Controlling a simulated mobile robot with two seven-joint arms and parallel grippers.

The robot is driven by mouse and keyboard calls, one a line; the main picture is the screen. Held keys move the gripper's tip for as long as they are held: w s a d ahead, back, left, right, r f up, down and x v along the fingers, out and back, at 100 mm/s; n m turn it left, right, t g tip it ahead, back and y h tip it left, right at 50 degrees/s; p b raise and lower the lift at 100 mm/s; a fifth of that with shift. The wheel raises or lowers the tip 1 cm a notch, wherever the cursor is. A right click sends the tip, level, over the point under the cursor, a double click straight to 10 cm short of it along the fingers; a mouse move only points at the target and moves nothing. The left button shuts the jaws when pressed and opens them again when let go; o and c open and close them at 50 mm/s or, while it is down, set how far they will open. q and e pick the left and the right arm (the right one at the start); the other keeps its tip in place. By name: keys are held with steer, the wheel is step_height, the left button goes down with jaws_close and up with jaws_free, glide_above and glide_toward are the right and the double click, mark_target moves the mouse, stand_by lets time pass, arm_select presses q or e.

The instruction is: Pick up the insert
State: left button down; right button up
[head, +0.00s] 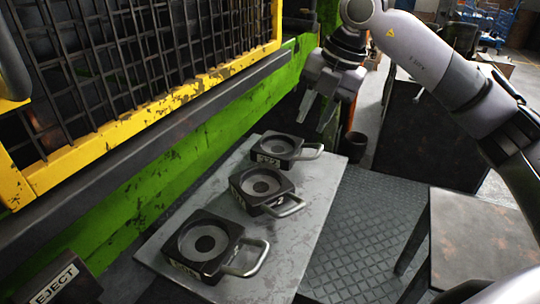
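Three dark square inserts with round recesses and metal loop handles lie in a row on a grey metal table (312,225). The near insert (186,243) is at the lower left, the middle insert (245,191) is at the centre, and the far insert (269,145) is at the back. Their handles point to the right. My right gripper (313,122) hangs above and just beyond the far insert, fingers pointing down. Its fingers look apart, with nothing between them. It appears clear of all the inserts. My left gripper is not in view.
A green press with a yellow-framed mesh guard (150,111) runs along the left. A rusty table (482,235) stands at right, with dark tread-plate floor (365,225) between. A dark cabinet (425,140) stands behind.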

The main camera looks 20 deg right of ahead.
mark_target(295, 148)
steer(key=x, duration=0.7)
steer(key=shift+w+a+f, duration=0.2)
steer(key=shift+f, duration=0.15)
jaws_close()
stand_by(1.1)
steer(key=shift+w+r, duration=0.1)
steer(key=shift+r, duration=0.1)
